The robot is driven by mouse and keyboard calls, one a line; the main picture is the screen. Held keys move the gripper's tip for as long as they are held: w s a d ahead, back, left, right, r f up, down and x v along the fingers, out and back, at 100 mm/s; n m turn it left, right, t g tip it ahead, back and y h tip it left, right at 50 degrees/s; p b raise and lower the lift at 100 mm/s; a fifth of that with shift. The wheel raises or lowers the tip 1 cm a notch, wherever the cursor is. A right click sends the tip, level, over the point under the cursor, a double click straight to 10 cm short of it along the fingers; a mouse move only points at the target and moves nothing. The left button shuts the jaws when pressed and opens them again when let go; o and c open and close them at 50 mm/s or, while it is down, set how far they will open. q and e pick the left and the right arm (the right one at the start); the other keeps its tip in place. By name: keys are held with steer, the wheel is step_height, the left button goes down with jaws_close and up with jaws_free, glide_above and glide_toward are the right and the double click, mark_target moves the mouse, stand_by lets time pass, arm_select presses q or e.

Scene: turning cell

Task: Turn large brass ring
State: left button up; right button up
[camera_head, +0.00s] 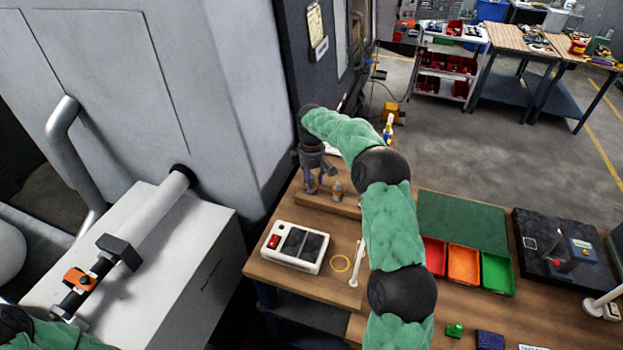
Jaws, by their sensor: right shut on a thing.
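My right arm reaches over the bench, and its gripper (313,184) points down at a wooden block (325,203) at the back left of the bench. It is shut on a small part that the fingers mostly hide; I cannot tell whether this is the large brass ring. A small brass and grey piece (337,191) stands on the block just right of the fingers. A thin yellow ring (341,263) lies flat on the bench in front, apart from the gripper. Part of my left arm shows at the bottom left; its gripper is out of view.
A white box with a red switch and dark pads (295,247) stands near the bench's left edge. A white tool (357,262) lies beside the yellow ring. Red, orange and green bins (463,266) stand right of my arm. A large grey machine (170,90) borders the left.

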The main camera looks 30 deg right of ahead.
mark_target(312, 176)
steer(key=m, duration=0.4)
steer(key=shift+m+b, duration=0.35)
steer(key=shift+m, duration=1.25)
steer(key=shift+r, duration=0.1)
steer(key=o, duration=1.2)
steer(key=shift+c, duration=0.2)
step_height(312, 176, up, 12)
